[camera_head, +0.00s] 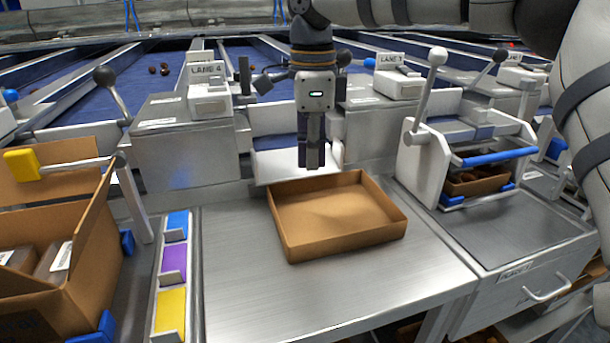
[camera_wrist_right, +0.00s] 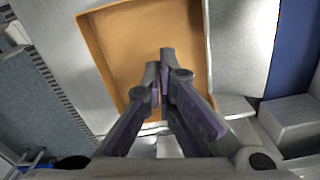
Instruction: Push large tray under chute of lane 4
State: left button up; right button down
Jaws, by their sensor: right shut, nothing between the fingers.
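The large tray (camera_head: 300,245) is an empty, open brown cardboard box on the steel table, turned slightly. It also shows in the right wrist view (camera_wrist_right: 95,45). The white chute (camera_head: 270,165) lies just behind the tray, with the LANE 4 sign (camera_head: 206,69) to its upper left. My right gripper (camera_head: 312,165) points down over the tray's back edge and hides part of the chute. Its fingers are together and empty, and they also show over the tray in the right wrist view (camera_wrist_right: 160,60). I cannot tell whether they touch the tray. My left gripper is not in view.
The steel table (camera_head: 240,300) is clear in front of the tray. Blue, purple and yellow holders (camera_head: 174,262) line its left edge, beside a cardboard box (camera_head: 60,275). A white lever device (camera_head: 425,160) stands at the right. Dates (camera_head: 165,69) lie on the lane behind.

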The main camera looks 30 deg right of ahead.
aim_at(281, 218)
notch_tip(281, 218, down, 8)
jog(key=shift+r, duration=0.1)
jog(key=a, duration=0.1)
jog(key=w+a, duration=0.1)
jog(key=shift+w+a+f, duration=0.2)
jog(key=shift+a+f, duration=0.15)
jog(key=shift+f, duration=0.05)
jog(key=shift+w+a, duration=0.2)
jog(key=shift+a, duration=0.2)
jog(key=shift+a, duration=0.1)
jog(key=shift+w+a, duration=0.4)
jog(key=shift+a, duration=0.3)
